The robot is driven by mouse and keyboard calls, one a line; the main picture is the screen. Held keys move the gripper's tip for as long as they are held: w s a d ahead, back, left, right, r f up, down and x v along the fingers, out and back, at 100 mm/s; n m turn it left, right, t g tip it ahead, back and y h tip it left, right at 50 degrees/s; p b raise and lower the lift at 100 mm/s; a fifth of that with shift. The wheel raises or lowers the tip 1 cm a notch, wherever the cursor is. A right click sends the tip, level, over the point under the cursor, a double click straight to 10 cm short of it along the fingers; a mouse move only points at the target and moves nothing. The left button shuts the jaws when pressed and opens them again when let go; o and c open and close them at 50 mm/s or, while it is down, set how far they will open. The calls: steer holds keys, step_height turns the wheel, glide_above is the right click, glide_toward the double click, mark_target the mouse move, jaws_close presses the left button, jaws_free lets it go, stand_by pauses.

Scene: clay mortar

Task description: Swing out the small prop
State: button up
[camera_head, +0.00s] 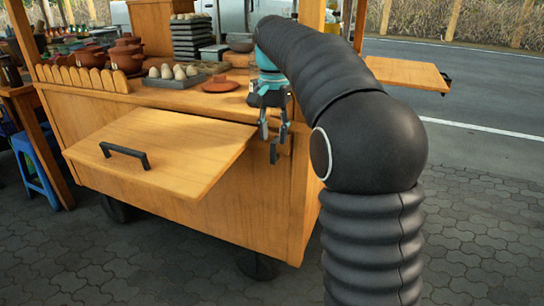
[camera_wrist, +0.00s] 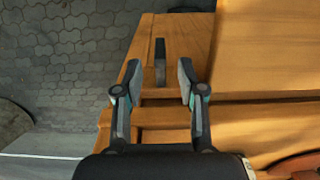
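The small prop (camera_head: 274,152) looks like a short dark bar on the cart's front face, to the right of the fold-out board (camera_head: 175,135) with its black handle (camera_head: 124,155). In the wrist view the prop (camera_wrist: 160,52) stands upright in the picture, between and slightly beyond my fingertips. My gripper (camera_head: 273,134) is open, pointing down at the cart's front right corner just above the prop. In the wrist view, my gripper (camera_wrist: 159,75) has a finger on each side of the prop, with gaps; I cannot tell the exact depth.
The wooden cart (camera_head: 270,205) carries clay pots (camera_head: 126,56), a tray of pale pieces (camera_head: 175,76) and a clay lid (camera_head: 220,84) on top. Another board (camera_head: 405,73) sticks out at the right. A blue stool (camera_head: 36,168) stands left. Pavement is clear in front.

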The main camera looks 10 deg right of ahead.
mark_target(273, 164)
step_height(273, 164, down, 6)
steer(key=shift+r+b, duration=0.1)
steer(key=shift+b, duration=0.3)
jaws_close()
